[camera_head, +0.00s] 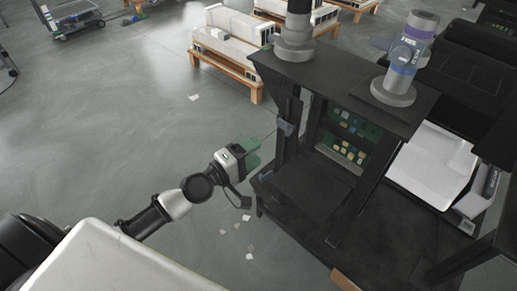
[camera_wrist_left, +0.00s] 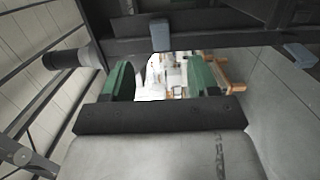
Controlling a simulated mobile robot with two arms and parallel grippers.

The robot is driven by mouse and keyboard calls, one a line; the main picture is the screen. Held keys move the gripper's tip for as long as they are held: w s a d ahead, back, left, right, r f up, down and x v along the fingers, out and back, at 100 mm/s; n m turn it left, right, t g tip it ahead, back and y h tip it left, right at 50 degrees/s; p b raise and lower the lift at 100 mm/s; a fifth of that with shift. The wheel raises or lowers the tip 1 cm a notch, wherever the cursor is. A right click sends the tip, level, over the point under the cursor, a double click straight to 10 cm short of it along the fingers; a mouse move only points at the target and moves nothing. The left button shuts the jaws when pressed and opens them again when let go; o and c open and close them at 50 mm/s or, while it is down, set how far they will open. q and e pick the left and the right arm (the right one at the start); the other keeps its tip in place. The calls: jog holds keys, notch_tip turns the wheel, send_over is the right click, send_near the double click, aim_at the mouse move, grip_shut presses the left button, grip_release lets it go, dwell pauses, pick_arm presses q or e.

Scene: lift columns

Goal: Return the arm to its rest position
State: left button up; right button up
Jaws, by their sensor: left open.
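My left arm comes in from the left in the head view, and its gripper (camera_head: 250,153) hangs over the grey floor, just left of a dark workstation (camera_head: 330,75). In the left wrist view the two green fingers of the left gripper (camera_wrist_left: 160,80) stand apart with nothing between them. The gripper is open and empty. It appears close to the workstation's left side, and I cannot tell the exact gap. My right gripper is not in view.
Pallets with white boxes (camera_head: 228,42) stand behind on the floor. A cart (camera_head: 72,15) is at the top left. A white bin (camera_head: 433,163) sits right of the workstation. Small light scraps (camera_head: 238,225) lie on the floor. The floor (camera_head: 110,120) at left is clear.

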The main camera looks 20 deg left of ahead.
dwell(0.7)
pick_arm(q)
jog(key=s+f+m+g+y, duration=0.2)
jog(key=s+f+m+g, duration=0.3)
jog(key=f, duration=0.6)
jog(key=s+d+f+m+g+y, duration=0.1)
jog(key=s+f+m+g+y, duration=0.15)
jog(key=s+f, duration=0.65)
jog(key=s+f+m+g+y, duration=0.1)
jog(key=s+f+m+g, duration=0.35)
jog(key=f, duration=0.85)
jog(key=s+f+m+g+y, duration=0.25)
jog(key=s+f, duration=0.25)
jog(key=s, duration=0.4)
jog(key=s+a+r+p, duration=0.1)
jog(key=s+p, duration=0.6)
jog(key=s+a+r+p, duration=0.1)
jog(key=s+p, duration=0.6)
jog(key=p, duration=0.1)
jog(key=shift+a+r+m+g, duration=0.35)
jog(key=shift+a+r, duration=0.05)
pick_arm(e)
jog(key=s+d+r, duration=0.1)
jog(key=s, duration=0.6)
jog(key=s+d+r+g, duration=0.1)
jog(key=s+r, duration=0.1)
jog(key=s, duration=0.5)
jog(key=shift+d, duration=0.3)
